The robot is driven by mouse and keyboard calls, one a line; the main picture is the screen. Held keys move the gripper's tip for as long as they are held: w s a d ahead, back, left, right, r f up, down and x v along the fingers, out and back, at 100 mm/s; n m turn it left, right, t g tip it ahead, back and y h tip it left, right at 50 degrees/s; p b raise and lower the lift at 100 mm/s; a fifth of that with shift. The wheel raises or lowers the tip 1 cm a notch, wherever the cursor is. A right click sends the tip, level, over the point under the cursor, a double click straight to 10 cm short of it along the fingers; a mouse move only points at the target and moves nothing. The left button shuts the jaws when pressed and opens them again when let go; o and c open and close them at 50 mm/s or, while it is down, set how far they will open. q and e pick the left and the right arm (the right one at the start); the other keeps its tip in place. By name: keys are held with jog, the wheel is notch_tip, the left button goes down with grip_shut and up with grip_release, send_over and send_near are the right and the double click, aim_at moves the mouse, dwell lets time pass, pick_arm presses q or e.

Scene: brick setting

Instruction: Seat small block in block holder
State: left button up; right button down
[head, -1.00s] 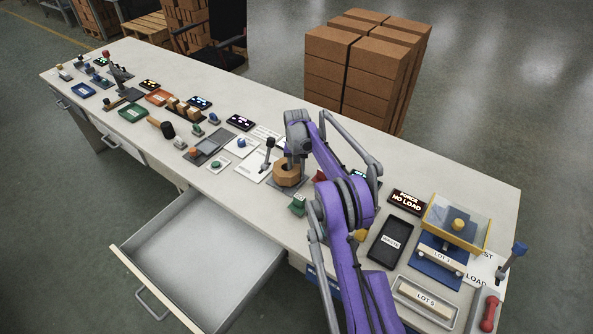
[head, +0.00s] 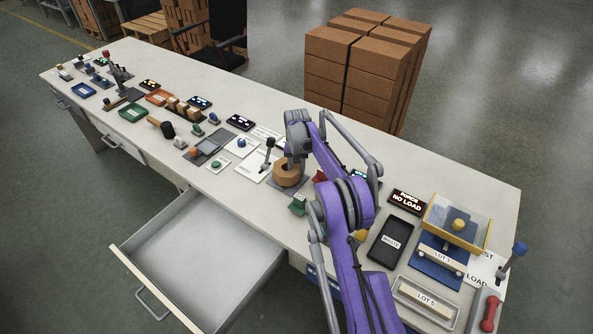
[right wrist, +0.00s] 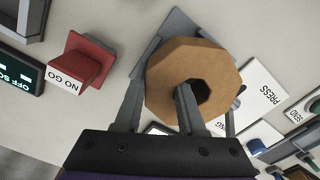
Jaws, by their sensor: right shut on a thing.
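A tan wooden eight-sided block (head: 286,177) with a round hole shows at the bench's middle, and large in the right wrist view (right wrist: 217,68). My right gripper (right wrist: 158,98) is shut on its wall, one finger in the hole and the other outside. In the head view my right gripper (head: 293,157) comes down on the block from above. A grey plate-like holder (right wrist: 152,60) shows behind and under the block, partly hidden by it. I cannot tell whether the block touches it. My left gripper is not in view.
A red NO GO piece (right wrist: 88,62) stands left of the gripper in the wrist view. A black-knobbed lever (head: 267,152) stands close left of the block, and a green piece (head: 297,206) in front. An open drawer (head: 205,255) juts out from the bench.

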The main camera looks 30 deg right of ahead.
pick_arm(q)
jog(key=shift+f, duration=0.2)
pick_arm(e)
jog(key=shift+f, duration=0.35)
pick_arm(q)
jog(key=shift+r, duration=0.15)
pick_arm(e)
jog(key=shift+r, duration=0.4)
